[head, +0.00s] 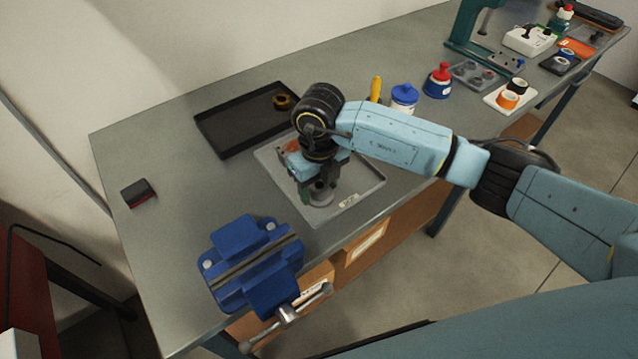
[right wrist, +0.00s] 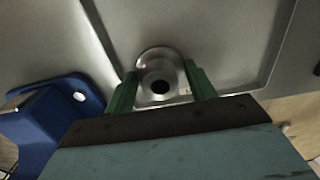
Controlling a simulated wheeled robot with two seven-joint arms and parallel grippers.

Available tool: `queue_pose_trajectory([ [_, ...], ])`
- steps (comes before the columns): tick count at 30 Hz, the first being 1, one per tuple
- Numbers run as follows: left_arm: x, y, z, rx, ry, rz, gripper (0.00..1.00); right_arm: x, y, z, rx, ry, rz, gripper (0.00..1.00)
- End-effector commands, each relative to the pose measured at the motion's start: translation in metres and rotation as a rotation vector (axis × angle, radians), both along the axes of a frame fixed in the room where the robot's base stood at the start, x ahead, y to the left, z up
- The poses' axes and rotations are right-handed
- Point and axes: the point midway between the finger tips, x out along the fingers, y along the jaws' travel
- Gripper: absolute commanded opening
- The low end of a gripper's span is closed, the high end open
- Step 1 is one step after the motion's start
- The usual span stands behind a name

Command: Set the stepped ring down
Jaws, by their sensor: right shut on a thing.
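The stepped ring (right wrist: 161,80) is a grey metal ring with a dark centre hole, seen from above in the right wrist view. It also shows in the head view (head: 321,196), low over or on the grey tray (head: 362,196); I cannot tell whether it touches. My right gripper (right wrist: 161,88) has its green fingers on either side of the ring and is shut on it. In the head view the right gripper (head: 318,193) points down into the tray's front part. My left gripper is not in view.
A blue vise (head: 250,262) stands close by at the front left. A black tray (head: 240,128) with a brass-coloured ring (head: 283,102) lies behind. A blue-capped jar (head: 404,97) and a yellow handle (head: 376,88) stand beyond the arm. The left tabletop is mostly clear.

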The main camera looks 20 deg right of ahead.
Motion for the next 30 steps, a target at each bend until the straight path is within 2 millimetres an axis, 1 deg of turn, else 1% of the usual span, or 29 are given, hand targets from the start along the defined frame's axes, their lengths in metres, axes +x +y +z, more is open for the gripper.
queue_pose_trajectory([
  [4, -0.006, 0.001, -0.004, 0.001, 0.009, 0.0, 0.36, 0.0, 0.0, -0.003, 0.0, -0.001, 0.0, 0.25],
  [5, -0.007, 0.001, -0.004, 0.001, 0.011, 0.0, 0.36, 0.0, 0.0, -0.004, 0.0, 0.0, 0.0, 0.56],
  [6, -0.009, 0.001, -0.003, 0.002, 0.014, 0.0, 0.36, 0.0, 0.0, -0.003, 0.0, 0.0, 0.0, 0.62],
  [7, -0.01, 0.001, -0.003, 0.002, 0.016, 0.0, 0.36, 0.0, 0.0, -0.003, 0.0, 0.0, 0.0, 0.64],
  [15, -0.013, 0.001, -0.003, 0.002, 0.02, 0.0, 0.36, 0.0, 0.0, -0.002, 0.0, 0.0, 0.0, 0.64],
  [17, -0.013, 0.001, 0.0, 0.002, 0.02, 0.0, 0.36, 0.0, 0.0, 0.001, 0.0, 0.0, 0.0, 0.64],
  [19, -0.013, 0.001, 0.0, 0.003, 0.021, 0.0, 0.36, 0.001, 0.0, 0.007, 0.001, -0.002, 0.001, 0.64],
  [23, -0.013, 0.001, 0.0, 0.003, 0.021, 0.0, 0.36, 0.001, 0.0, 0.031, 0.001, -0.005, 0.001, 0.64],
  [30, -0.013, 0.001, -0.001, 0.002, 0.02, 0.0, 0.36, 0.001, 0.0, 0.083, 0.0, -0.004, 0.001, 0.64],
])
